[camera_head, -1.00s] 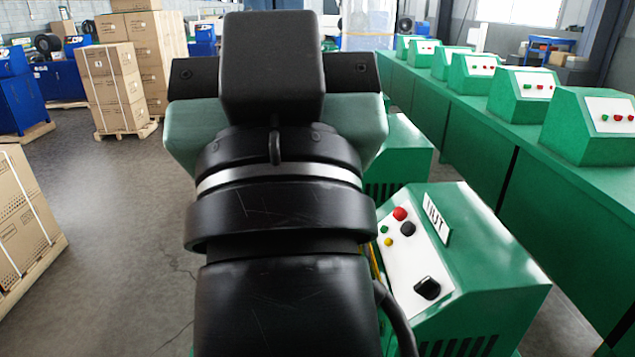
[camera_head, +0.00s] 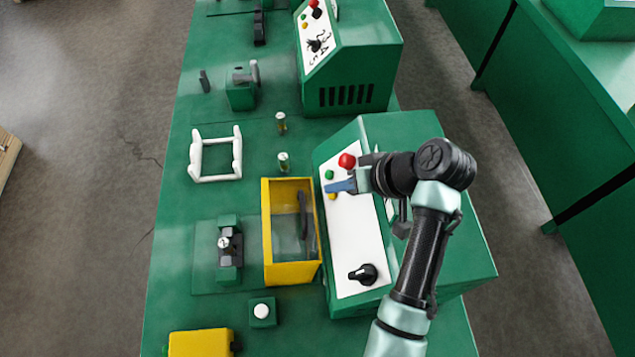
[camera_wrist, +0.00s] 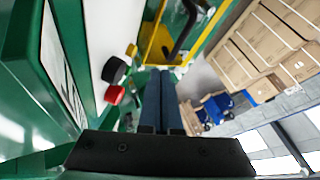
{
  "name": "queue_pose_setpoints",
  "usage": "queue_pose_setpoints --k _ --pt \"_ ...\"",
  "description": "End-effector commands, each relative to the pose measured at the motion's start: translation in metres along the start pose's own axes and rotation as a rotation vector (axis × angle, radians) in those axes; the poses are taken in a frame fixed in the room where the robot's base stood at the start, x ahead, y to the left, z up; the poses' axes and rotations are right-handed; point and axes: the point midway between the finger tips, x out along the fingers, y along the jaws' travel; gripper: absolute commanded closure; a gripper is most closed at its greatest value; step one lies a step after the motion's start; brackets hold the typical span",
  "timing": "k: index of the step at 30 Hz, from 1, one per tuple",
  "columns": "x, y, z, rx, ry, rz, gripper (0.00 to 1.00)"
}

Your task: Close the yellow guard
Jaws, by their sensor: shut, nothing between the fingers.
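The yellow guard (camera_head: 268,238) is a boxy yellow frame with a clear panel and a black handle (camera_head: 304,215). It stands on the green bench between the control box and a small dark fixture (camera_head: 228,248), which is uncovered. In the wrist view the guard (camera_wrist: 151,42) and its handle (camera_wrist: 184,32) show beyond the fingertips. My gripper (camera_head: 330,187) is shut and empty, its blue fingers over the control panel's upper left edge, right of the guard. The fingers (camera_wrist: 160,74) point toward the guard in the wrist view; I see no clear contact.
The green control box (camera_head: 410,150) has a red button (camera_head: 346,160) close to my fingers and a black knob (camera_head: 363,274). A white frame (camera_head: 215,178), small brass-coloured posts (camera_head: 283,162) and a white button (camera_head: 262,311) stand on the bench. Another yellow part (camera_head: 200,343) lies at the bottom.

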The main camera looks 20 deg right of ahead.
Motion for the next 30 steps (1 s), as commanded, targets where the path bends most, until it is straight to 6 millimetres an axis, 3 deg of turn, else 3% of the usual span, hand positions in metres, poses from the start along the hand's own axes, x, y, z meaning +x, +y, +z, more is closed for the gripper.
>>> queue_pose_setpoints --k 6,12,30 --pt "0.040 -0.001 -0.001 0.000 -0.002 0.000 1.00" --pt "0.062 -0.001 -0.001 -0.003 0.000 0.002 1.00" --pt "0.068 -0.003 -0.006 -0.010 -0.002 0.017 1.00"
